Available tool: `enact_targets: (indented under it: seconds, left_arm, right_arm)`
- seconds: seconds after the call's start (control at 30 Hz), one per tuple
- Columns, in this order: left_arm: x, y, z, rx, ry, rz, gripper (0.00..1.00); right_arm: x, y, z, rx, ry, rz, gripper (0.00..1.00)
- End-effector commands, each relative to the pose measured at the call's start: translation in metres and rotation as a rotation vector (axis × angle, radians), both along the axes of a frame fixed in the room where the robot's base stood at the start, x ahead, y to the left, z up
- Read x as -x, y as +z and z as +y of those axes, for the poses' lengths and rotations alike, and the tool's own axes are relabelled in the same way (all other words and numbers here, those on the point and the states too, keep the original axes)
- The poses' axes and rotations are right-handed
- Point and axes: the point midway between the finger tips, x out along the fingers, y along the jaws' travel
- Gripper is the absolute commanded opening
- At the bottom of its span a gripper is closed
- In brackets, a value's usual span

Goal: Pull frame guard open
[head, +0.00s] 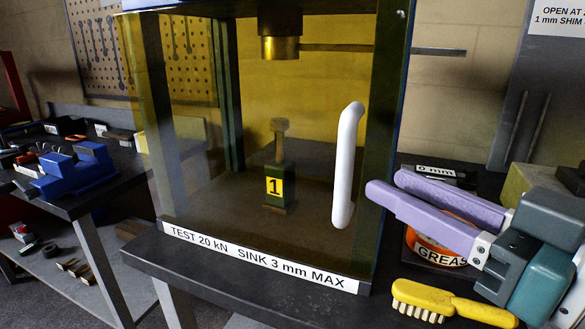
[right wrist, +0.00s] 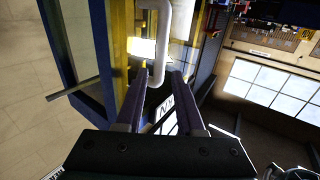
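The frame guard (head: 235,215) is a clear, tinted panel across the front of the press frame, and it looks closed. Its white, upright bar handle (head: 346,165) is on the panel's right side. My right gripper (head: 384,184), with lilac fingers, is open just right of the handle in the head view, pointing toward it. In the right wrist view the handle (right wrist: 162,45) comes down from the top, its lower end lined up between the two fingertips. I cannot tell whether they touch it. My left gripper is not in view.
Behind the guard stand a small jack (head: 280,185) marked 1 and a brass ram (head: 279,47). A yellow brush (head: 450,303) and an orange grease tin (head: 436,243) lie close under my right gripper. A side bench (head: 75,205) with blue vises is at left.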

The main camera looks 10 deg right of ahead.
Motion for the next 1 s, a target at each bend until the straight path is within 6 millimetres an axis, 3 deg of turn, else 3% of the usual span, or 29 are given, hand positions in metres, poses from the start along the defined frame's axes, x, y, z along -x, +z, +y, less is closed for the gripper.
enact_targets:
  seconds: [0.3,0.5,0.87,1.0]
  left_arm:
    - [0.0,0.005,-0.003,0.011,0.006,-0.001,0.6]
    - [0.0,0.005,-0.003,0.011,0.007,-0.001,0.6]
    - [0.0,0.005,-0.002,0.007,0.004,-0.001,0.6]
    - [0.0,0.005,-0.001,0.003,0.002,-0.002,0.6]
  right_arm:
    - [-0.051,0.002,0.021,-0.001,0.0,-0.002,0.37]
    - [-0.071,0.001,0.029,0.0,0.0,0.0,0.37]
    - [-0.076,0.0,0.032,0.001,0.0,0.002,0.37]
    - [-0.076,0.0,0.032,0.001,0.0,0.002,0.23]
